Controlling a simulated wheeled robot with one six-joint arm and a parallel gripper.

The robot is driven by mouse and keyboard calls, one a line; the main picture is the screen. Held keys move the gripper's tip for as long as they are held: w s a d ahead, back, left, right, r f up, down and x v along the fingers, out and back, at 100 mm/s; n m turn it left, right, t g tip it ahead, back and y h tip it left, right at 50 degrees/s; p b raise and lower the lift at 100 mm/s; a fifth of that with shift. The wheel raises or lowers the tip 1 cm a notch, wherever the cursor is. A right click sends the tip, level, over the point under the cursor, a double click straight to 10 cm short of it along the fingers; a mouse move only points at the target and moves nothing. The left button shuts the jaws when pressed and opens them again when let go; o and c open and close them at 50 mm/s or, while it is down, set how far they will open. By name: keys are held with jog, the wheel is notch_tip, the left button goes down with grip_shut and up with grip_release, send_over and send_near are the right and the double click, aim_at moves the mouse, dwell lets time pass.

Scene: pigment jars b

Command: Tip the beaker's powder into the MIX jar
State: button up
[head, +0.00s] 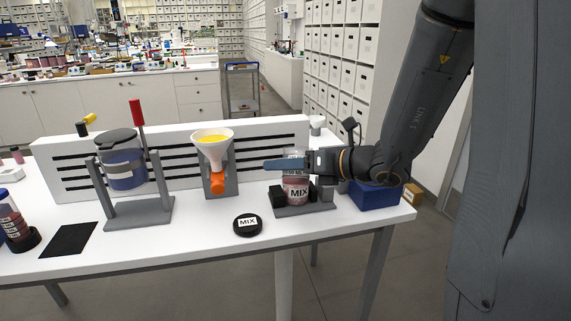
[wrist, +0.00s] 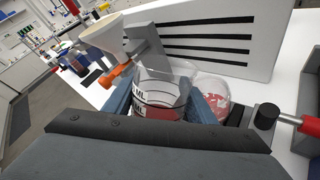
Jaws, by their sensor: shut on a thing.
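My gripper (head: 290,164) is shut on a clear beaker (wrist: 165,76) with black markings, between its blue fingers. In the wrist view, red shows low in the beaker, under the markings. In the head view a finger hides part of the beaker (head: 296,154), which looks about upright. The MIX jar (head: 297,190) stands in a grey holder with black clamp blocks, just below the gripper. The jar also shows in the wrist view (wrist: 213,84), right of the beaker, with red powder inside. I cannot tell whether beaker and jar touch.
The black MIX lid (head: 247,225) lies in front of the holder. A funnel (head: 212,142) with yellow powder and an orange valve stands left. Further left is a blue-filled lidded vessel (head: 124,165) on a stand. A blue bin (head: 375,196) sits at the table's right end.

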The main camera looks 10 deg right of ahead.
aim_at(285, 148)
jog(key=shift+s+a+r+m+g+p, duration=0.1)
jog(key=shift+r+m+g+p, duration=0.5)
jog(key=shift+p, duration=2.35)
jog(key=shift+s+d+r+m+g+p, duration=0.2)
jog(key=shift+m+g+p, duration=0.6)
jog(key=shift+p, duration=2.15)
jog(key=shift+s+a+r+m+g+p, duration=0.15)
jog(key=shift+r+m+g+p, duration=0.55)
jog(key=shift+p, duration=2.25)
jog(key=shift+w+r+m+g+y, duration=0.15)
jog(key=shift+r+m+g+y, duration=0.15)
jog(key=shift+m+g, duration=0.4)
jog(key=shift+w+r+m+g+y, duration=0.1)
jog(key=shift+r+m+g+y, duration=0.1)
jog(key=shift+r+m+g, duration=0.45)
jog(key=shift+f, duration=0.3)
jog(key=shift+g, duration=0.25)
jog(key=shift+w+r+m+g, duration=0.1)
jog(key=shift+r+m+g, duration=0.2)
jog(key=shift+g, duration=0.2)
jog(key=shift+r, duration=0.1)
jog(key=shift+w+r+m+g+y, duration=0.15)
jog(key=shift+r+m+g+y, duration=0.1)
jog(key=shift+m+g+y, duration=0.2)
